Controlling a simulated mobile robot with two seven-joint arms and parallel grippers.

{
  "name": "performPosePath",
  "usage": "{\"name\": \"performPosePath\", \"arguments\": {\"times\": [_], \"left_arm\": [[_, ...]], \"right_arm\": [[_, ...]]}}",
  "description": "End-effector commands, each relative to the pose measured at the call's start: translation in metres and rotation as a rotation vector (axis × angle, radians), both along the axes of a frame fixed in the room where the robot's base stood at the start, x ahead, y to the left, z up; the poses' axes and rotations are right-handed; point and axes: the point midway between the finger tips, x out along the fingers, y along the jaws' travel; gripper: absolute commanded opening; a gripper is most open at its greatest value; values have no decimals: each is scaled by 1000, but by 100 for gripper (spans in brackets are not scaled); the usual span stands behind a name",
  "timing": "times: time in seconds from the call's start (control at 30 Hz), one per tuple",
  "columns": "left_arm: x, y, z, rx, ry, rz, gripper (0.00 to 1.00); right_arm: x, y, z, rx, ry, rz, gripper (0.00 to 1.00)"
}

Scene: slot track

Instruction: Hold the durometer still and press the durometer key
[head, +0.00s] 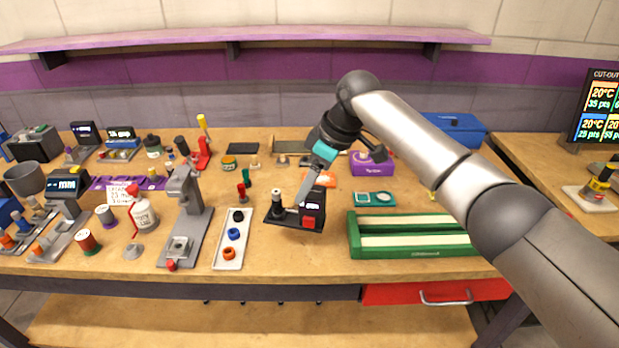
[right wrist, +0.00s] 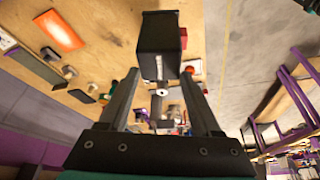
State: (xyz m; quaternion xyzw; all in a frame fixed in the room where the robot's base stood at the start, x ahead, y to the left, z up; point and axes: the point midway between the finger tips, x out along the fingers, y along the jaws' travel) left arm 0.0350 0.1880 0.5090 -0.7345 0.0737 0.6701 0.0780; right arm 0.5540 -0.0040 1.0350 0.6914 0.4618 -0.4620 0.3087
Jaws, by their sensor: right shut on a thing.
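The durometer (head: 313,204) appears as a dark block with a small lit display and a red key (head: 308,222) on its front. It has a dark flat base with a short upright post at its left, near the front middle of the bench. My right gripper (head: 307,190) reaches down from above and is shut on the durometer's block. In the right wrist view the block (right wrist: 158,45) sits between the two fingertips, with the red key (right wrist: 183,38) showing at its side. I cannot tell whether the base rests flat on the bench. My left gripper is out of view.
A white tray (head: 228,262) with coloured rings lies left of the durometer, beside a grey press stand (head: 187,215). A green slotted track (head: 420,254) lies to the right. A purple box (head: 372,163) and a teal case (head: 373,199) stand behind. Bare bench lies in front.

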Motion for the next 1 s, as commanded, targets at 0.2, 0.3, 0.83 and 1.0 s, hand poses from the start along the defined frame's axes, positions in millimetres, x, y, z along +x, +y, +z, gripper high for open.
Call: {"name": "performPosePath", "arguments": {"times": [0.2,0.3,0.83,1.0], "left_arm": [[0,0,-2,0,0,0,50],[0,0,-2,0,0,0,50],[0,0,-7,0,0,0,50],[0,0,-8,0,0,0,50]], "right_arm": [[0,1,-8,3,-2,1,0],[0,1,-11,3,-2,1,0],[-1,2,-32,2,-2,0,0],[-1,2,-39,3,-1,0,0]]}}
